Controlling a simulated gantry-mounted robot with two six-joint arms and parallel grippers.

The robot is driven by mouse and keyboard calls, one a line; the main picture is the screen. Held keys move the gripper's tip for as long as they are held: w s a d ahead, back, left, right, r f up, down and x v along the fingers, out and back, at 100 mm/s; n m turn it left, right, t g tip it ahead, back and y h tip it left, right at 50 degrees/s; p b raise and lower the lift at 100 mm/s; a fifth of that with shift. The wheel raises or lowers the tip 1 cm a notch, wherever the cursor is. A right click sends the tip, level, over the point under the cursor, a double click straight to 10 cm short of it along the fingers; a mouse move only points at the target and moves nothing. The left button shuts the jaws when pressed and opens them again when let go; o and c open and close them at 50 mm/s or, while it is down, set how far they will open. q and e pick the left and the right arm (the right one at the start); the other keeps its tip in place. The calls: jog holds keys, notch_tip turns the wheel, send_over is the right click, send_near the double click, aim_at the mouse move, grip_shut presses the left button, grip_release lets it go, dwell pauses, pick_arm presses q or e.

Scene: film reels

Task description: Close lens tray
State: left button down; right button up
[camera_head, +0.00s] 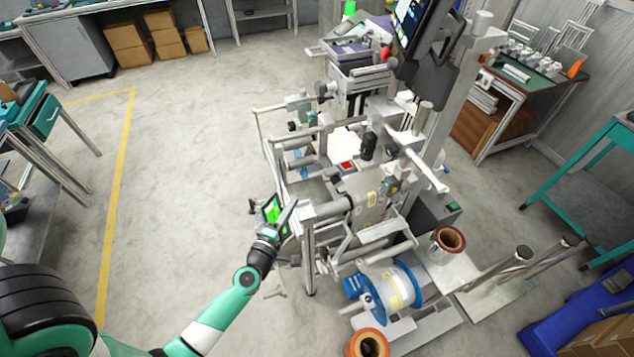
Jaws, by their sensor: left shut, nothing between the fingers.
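The grey machine (365,190) with rollers and posts stands in the middle of the head view. I cannot pick out the lens tray for certain among its parts; my left gripper and the frame bars may hide it. My left arm comes in from the lower left. My left gripper (287,214) is shut and empty at the machine's left side, close to a roller end and an upright post. I cannot tell whether it touches them. A small lit green screen (271,209) shows beside the gripper. My right gripper is out of view.
A blue-flanged film reel (396,287) and copper-coloured rolls (449,241) sit at the machine's near end. A dark monitor (412,22) is mounted at its far end. A teal bench (606,130) stands right. Open grey floor (190,150) lies left of the machine.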

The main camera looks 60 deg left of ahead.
pick_arm(q)
jog(key=x, duration=0.7)
jog(key=shift+w+a+b, duration=0.15)
jog(key=shift+w+b, duration=0.1)
jog(key=shift+b, duration=0.15)
jog(key=w, duration=0.4)
jog(key=shift+w+a+b, duration=0.15)
jog(key=shift+w+b, duration=0.15)
jog(key=shift+w, duration=0.05)
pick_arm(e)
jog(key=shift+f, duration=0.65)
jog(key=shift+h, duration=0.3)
